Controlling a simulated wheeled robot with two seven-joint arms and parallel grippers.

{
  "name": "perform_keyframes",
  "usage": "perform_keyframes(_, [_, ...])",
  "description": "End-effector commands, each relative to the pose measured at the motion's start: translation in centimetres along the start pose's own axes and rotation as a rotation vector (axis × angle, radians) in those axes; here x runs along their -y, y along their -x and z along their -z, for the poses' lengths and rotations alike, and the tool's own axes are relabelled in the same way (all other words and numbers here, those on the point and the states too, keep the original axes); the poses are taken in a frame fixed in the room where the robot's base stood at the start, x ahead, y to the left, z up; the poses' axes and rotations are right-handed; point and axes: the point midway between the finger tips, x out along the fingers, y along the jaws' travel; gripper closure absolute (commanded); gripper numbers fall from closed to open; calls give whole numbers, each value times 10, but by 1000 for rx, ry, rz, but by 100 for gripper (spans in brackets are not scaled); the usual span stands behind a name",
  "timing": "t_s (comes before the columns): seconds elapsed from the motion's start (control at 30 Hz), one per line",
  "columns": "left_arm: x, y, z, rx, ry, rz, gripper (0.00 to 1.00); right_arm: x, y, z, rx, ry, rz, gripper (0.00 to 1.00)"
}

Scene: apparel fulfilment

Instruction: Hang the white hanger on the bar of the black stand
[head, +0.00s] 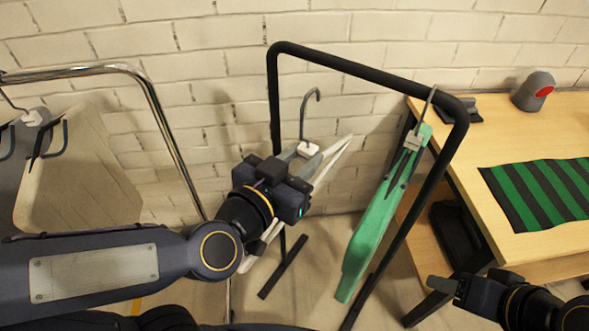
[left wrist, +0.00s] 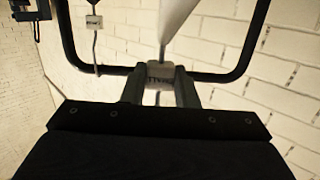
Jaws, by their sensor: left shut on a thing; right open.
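The white hanger (head: 331,162) is held in my left gripper (head: 305,157), which is shut on the pale block below its hook. Its grey hook (head: 311,97) points up, below the bar (head: 362,72) of the black stand in the head view and apart from it. In the left wrist view the fingers (left wrist: 160,92) grip the block, and a white hanger arm (left wrist: 178,18) extends beyond it. The black stand's frame (left wrist: 72,40) shows behind. Part of the hanger is hidden by my gripper. My right gripper (head: 447,287) is open and empty at the lower right.
A green hanger (head: 374,232) hangs near the right end of the bar. A chrome rail (head: 150,92) stands at the left. A wooden table (head: 480,180) at the right carries a striped green cloth (head: 545,185) and a grey device with a red button (head: 533,92). The bar's left and middle are clear.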

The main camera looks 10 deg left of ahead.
Motion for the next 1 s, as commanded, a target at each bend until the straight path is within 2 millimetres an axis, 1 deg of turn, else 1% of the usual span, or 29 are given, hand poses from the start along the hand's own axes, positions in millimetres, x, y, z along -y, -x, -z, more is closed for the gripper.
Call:
perform_keyframes(0.03, [0, -7, -3, 0, 0, -1, 96, -3, -6, -3, 0, 0, 0, 48])
perform_keyframes(0.2, [0, -28, 0, -1, 0, 0, 96, -7, -15, -8, 0, 0, 0, 48])
perform_keyframes(1.0, [1, -123, 13, -1, 0, 1, 96, -21, -46, -24, 0, 0, 0, 48])
